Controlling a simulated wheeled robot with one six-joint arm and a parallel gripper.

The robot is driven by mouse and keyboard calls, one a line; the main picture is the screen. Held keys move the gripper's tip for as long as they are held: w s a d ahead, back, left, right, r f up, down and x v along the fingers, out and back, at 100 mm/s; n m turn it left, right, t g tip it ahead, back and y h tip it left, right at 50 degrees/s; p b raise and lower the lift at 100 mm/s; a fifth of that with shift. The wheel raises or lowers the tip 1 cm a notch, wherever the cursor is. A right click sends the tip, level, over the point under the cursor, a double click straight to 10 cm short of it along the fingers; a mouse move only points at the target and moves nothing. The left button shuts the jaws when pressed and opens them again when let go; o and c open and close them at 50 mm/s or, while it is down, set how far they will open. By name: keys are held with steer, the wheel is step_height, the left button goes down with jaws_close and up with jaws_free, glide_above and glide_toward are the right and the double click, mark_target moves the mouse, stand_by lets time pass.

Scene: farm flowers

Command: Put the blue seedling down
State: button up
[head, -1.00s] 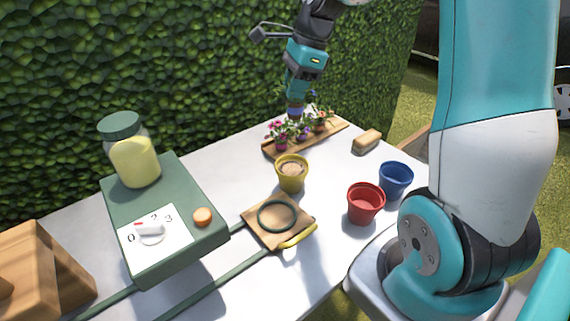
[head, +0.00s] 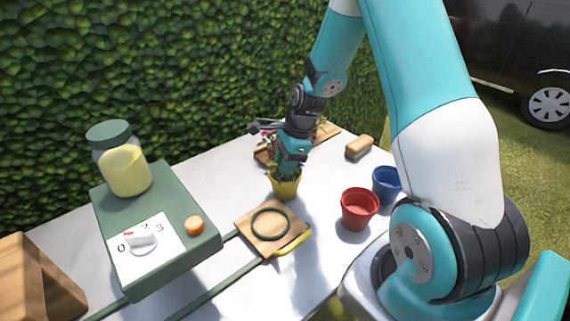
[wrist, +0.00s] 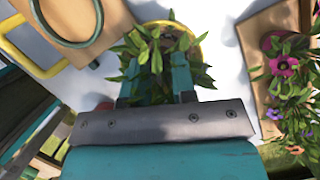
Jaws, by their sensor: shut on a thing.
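My gripper (head: 287,167) points down over the yellow pot (head: 286,189). In the wrist view my gripper (wrist: 157,72) is shut on a leafy seedling (wrist: 146,50), the blue seedling, whose bloom is largely hidden. Its leaves spread past both fingers and over the yellow pot (wrist: 198,52). The seedling's base is at or in the pot mouth; I cannot tell whether it touches the soil. In the head view the gripper hides most of the seedling.
A wooden tray (head: 325,134) with other flowers is behind my gripper; in the wrist view it lies right (wrist: 262,66). A red pot (head: 359,211) and blue pot (head: 386,184) stand right. A board (head: 247,224) with a green ring (head: 256,232) is in front. A green scale-like box (head: 196,253) is left.

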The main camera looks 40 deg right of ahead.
steer(key=shift+f, duration=0.3)
steer(key=o, duration=0.9)
steer(key=shift+r, duration=0.1)
steer(key=v, duration=1.1)
steer(key=s+a+r+n, duration=0.3)
steer(key=a+n, duration=0.3)
steer(key=a, duration=0.1)
steer(key=s+a+r+n, duration=0.35)
steer(key=a+n, duration=0.25)
steer(key=a, duration=0.2)
steer(key=s+a+r+n, duration=0.1)
steer(key=s+a+n, duration=0.4)
steer(key=s+n, duration=0.2)
steer(key=s+a+r+n+g+y, duration=0.1)
steer(key=s+a+n, duration=0.4)
steer(key=n, duration=0.5)
steer(key=s+r, duration=0.1)
steer(key=s, duration=0.1)
steer(key=shift+s+a, duration=0.25)
steer(key=shift+s, duration=0.05)
steer(key=shift+r, duration=0.15)
